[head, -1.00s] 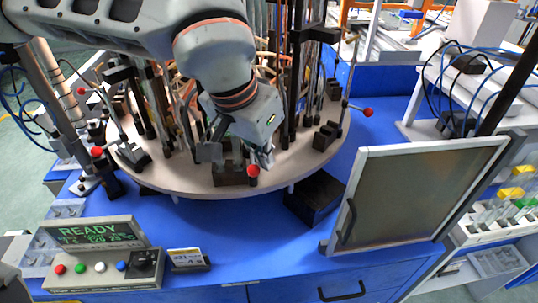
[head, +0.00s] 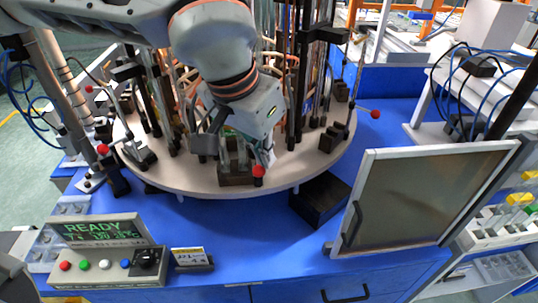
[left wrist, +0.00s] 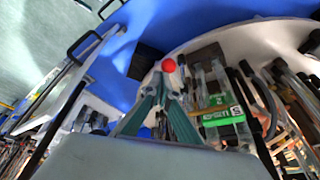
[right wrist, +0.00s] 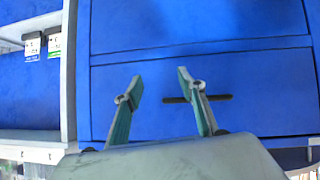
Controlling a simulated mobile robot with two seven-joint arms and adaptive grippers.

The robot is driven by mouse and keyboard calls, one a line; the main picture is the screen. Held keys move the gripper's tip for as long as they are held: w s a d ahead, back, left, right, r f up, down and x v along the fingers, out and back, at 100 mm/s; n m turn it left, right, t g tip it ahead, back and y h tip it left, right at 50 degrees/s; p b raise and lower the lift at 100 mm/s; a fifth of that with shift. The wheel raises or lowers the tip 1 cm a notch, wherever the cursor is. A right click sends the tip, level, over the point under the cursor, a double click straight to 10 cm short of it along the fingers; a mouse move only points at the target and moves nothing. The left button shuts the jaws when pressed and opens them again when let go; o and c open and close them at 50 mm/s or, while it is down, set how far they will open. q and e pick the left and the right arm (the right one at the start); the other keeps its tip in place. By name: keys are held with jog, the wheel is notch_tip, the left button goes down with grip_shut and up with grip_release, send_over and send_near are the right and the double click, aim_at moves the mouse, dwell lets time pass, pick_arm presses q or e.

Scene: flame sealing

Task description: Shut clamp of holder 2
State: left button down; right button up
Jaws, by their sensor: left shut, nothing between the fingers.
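The front holder (head: 236,174) is a dark block at the near edge of the round turntable (head: 190,183). Its clamp lever ends in a red ball knob (head: 258,171), which also shows in the left wrist view (left wrist: 169,65). I cannot read a holder number. A green label (left wrist: 222,117) and clear tubes stand beside it in that view. My left gripper (head: 264,158) is shut and empty, its fingertips (left wrist: 161,84) close to the knob; contact is unclear. My right gripper (right wrist: 160,88) is open and empty, facing a blue drawer front (right wrist: 250,85).
Other red-knobbed levers stand at the turntable's right (head: 375,115) and left (head: 103,149). A framed panel (head: 425,195) stands at the right front. A control box (head: 105,255) reading READY sits at the left front. Tall rods and tubes crowd the turntable's middle.

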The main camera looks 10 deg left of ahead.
pick_arm(q)
jog(key=v, duration=1)
jog(key=shift+r, duration=0.15)
